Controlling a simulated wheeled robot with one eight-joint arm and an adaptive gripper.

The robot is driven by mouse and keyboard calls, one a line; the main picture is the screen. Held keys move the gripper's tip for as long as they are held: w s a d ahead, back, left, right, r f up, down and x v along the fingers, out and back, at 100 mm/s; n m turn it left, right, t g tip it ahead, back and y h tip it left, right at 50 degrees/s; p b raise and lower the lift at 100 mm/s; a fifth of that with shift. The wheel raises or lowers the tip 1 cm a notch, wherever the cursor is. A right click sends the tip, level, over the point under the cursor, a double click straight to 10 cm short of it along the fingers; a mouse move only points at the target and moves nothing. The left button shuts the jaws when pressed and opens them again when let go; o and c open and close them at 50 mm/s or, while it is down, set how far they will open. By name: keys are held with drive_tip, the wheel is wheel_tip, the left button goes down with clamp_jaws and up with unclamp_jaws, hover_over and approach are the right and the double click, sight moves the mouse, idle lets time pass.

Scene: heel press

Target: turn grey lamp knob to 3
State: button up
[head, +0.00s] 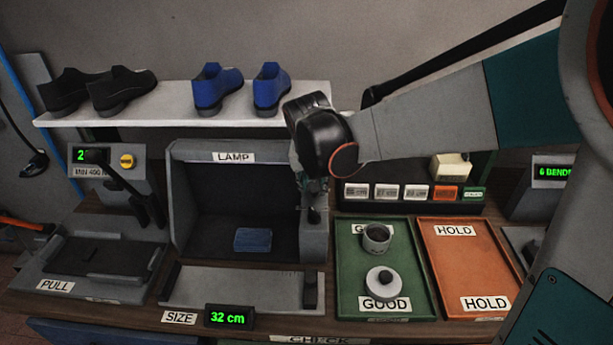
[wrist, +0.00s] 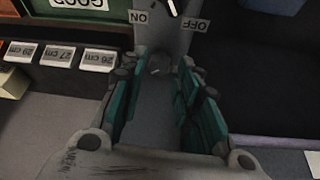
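The lamp box (head: 234,157), labelled LAMP, stands at the middle left in the head view, with a grey post on its right side. My gripper (head: 310,188) points down over that post, and my wrist hides much of it. In the wrist view my gripper (wrist: 160,72) is open, with teal-padded fingers apart. A small round grey knob (wrist: 158,66) shows between the fingertips; I cannot tell whether they touch it. Its numbers and setting cannot be read. Beyond it are ON and OFF labels and a white-tipped switch (wrist: 171,7).
A blue block (head: 253,240) lies in the lamp box. A shelf (head: 180,117) above holds black and blue shoes. To the right are a green GOOD tray (head: 352,300) with two round items and an orange HOLD tray (head: 460,265). A size gauge (head: 235,287) is in front.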

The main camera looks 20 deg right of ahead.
drive_tip(key=v, duration=1)
drive_tip(key=shift+s, duration=0.1)
drive_tip(key=s+d+f+n+t+y, duration=0.1)
drive_tip(key=s+f+n, duration=0.1)
drive_tip(key=s, duration=0.7)
drive_tip(key=s+d+f+n+t+y, duration=0.1)
drive_tip(key=s+f+n+t, duration=0.1)
drive_tip(key=s, duration=0.7)
drive_tip(key=shift+s+d+n, duration=0.25)
drive_tip(key=shift+d+n, duration=0.1)
drive_tip(key=shift+n, duration=0.15)
